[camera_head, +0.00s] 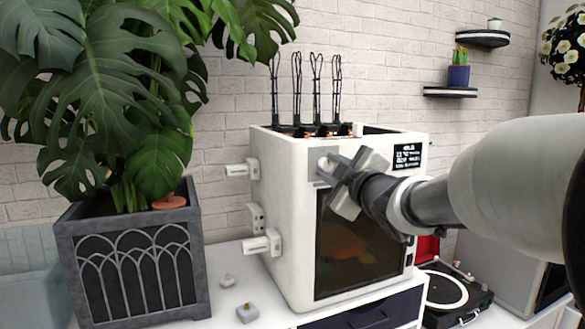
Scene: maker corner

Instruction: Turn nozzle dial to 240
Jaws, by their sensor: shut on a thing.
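The white 3D printer (281,210) stands on the white counter with its front facing right and toward me. My gripper (329,169) is at the upper left of its front panel. It is shut on a small light knob, which I take to be the nozzle dial (323,162). Only part of the knob shows, and the fingers hide the rest. I cannot read its setting or any scale. A black label with white text (407,156) is at the panel's upper right. The dark window (352,240) is below, partly behind my gripper.
A large potted plant in a grey planter (135,262) stands left of the printer. An open turntable (447,290) is at the right. Black wire loops (297,90) rise from the printer's top.

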